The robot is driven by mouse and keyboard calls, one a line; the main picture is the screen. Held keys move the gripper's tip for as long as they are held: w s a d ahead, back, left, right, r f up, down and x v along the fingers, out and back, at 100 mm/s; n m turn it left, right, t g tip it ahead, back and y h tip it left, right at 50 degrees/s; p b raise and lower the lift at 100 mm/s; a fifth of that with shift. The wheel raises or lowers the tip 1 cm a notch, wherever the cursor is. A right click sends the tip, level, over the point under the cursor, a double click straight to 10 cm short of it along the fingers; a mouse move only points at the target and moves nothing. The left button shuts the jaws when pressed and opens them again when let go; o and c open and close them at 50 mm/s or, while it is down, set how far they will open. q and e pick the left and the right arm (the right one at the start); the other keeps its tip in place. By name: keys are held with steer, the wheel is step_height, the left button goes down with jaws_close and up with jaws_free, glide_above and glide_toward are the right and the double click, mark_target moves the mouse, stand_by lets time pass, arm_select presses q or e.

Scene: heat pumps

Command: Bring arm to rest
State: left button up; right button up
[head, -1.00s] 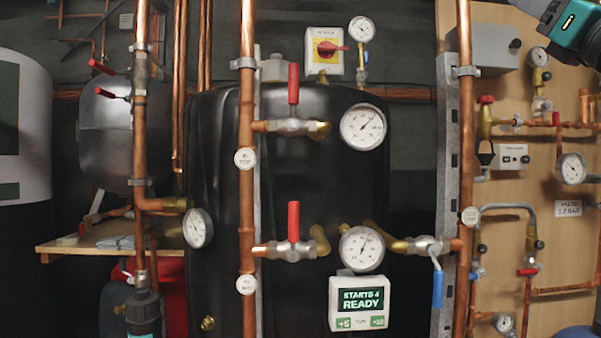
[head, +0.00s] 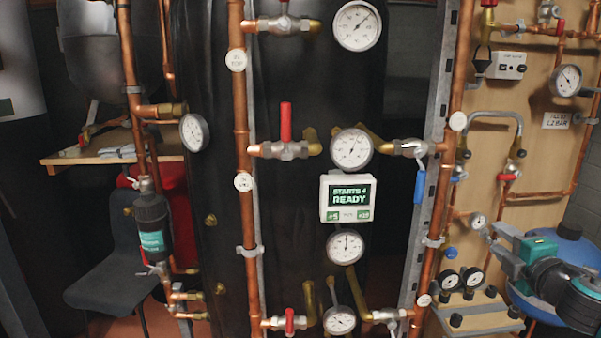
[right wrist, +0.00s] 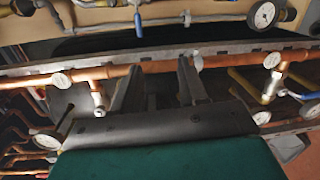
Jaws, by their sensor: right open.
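My right gripper (head: 490,236) is at the lower right of the head view, at the end of my teal and dark grey arm. It is in front of the wooden panel (head: 515,160) and beside a blue rounded vessel (head: 568,230). In the right wrist view my right gripper (right wrist: 158,82) shows two dark fingers spread apart with nothing between them. Copper pipe (right wrist: 215,66) and a grey rail show beyond the fingers; whether they touch anything, I cannot tell. My left gripper is not in view.
A black tank (head: 205,130) stands behind vertical copper pipes (head: 241,130), with gauges and red-handled valves. A display (head: 348,198) reads "STARTS 4 READY". A blue-handled valve (head: 419,186) sticks out near the rail. A dark chair (head: 115,280) stands at lower left.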

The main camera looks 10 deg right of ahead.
steer(key=s+a+f+m+g+y, duration=0.1)
steer(key=s+a+f+m+g, duration=0.1)
steer(key=s+a+f+m, duration=0.65)
steer(key=s+a+f+n+g+y, duration=0.15)
steer(key=a+f, duration=0.35)
steer(key=f, duration=0.8)
steer(key=s+a+f+m+g+y+p, duration=0.1)
steer(key=s+a+f+m, duration=0.2)
steer(key=a, duration=0.6)
steer(key=s+a+f+m+g+y, duration=0.1)
steer(key=s+a+f+m+y, duration=0.1)
steer(key=s+a, duration=0.5)
steer(key=a+f+m, duration=0.1)
steer(key=a+m, duration=0.1)
steer(key=shift+s+f+m+p, duration=0.15)
steer(key=shift+f+m+p, duration=0.05)
steer(key=shift+m+p, duration=0.15)
